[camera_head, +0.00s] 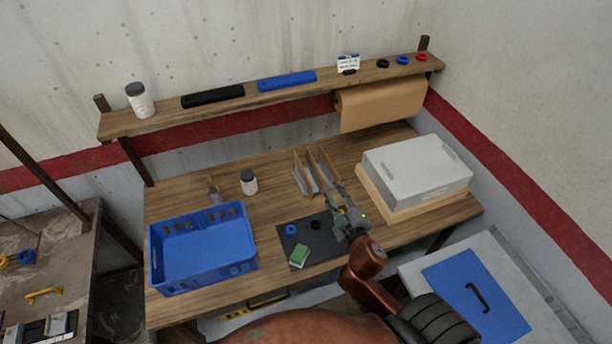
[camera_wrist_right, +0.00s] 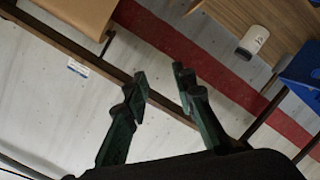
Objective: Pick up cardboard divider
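The cardboard divider (camera_head: 313,165) stands on the workbench in the head view, as thin brown upright panels with grey pieces between them. My right gripper (camera_head: 339,197) is just to the right and in front of it, partly overlapping the bench behind. I cannot tell the exact gap between them. In the right wrist view my right gripper (camera_wrist_right: 160,82) has its two fingers apart, with nothing between them. The divider does not show in that view. My left gripper is in neither view.
A blue crate (camera_head: 204,284) stands at the bench's left, with a white bottle (camera_head: 249,182) beside it. A dark mat (camera_head: 325,253) holds blue and black rings and a green box (camera_head: 299,257). A grey case (camera_head: 415,168) is at right. A shelf (camera_head: 245,101) and paper roll (camera_head: 380,104) are behind.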

